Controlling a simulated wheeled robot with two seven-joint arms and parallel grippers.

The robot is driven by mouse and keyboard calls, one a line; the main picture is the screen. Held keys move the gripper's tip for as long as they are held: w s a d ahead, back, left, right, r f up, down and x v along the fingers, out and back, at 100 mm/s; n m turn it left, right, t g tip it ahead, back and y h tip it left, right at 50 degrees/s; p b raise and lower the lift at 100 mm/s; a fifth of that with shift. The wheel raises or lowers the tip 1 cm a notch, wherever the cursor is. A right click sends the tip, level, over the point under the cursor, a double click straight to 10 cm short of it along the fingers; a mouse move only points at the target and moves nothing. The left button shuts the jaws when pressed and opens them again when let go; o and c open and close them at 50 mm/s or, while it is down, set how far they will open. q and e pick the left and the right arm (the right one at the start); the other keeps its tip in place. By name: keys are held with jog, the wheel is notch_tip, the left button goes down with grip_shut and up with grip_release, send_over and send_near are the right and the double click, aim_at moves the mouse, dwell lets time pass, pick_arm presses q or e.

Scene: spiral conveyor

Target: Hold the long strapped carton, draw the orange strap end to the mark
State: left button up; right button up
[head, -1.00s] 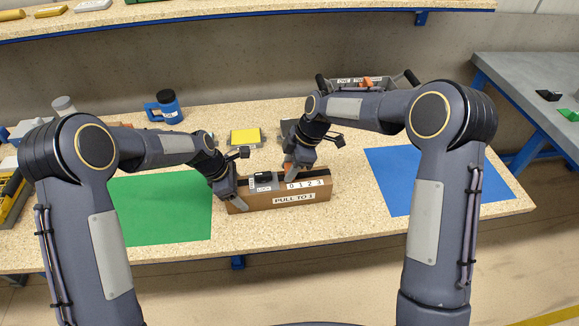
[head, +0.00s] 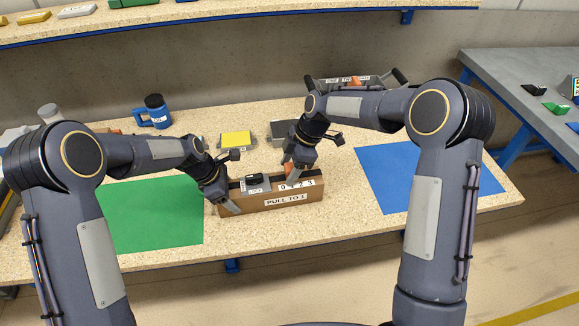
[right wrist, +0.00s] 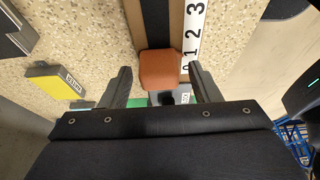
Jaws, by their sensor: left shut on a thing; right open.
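The orange strap end (right wrist: 161,70) sits near the 0 of the scale. My left gripper (head: 226,202) is shut on the carton's left end. My right gripper (right wrist: 158,85) is open, its fingers on either side of the orange end with gaps between; in the head view (head: 290,173) it partly hides the orange end.
A green mat (head: 150,222) lies left of the carton and a blue mat (head: 400,190) right of it. A shelf overhangs the back.

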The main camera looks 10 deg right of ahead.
pick_arm(q)
jog(key=shift+s+a+f, duration=0.1)
jog(key=shift+f, duration=0.1)
pick_arm(e)
jog(key=v, duration=1.2)
pick_arm(q)
jog(key=o, duration=1.4)
jog(key=shift+c, duration=0.2)
jog(key=shift+r, duration=0.1)
jog(key=shift+r, duration=0.1)
jog(key=v, duration=1.1)
jog(key=shift+a+r, duration=0.2)
jog(key=shift+r, duration=0.15)
pick_arm(e)
jog(key=shift+s, duration=0.1)
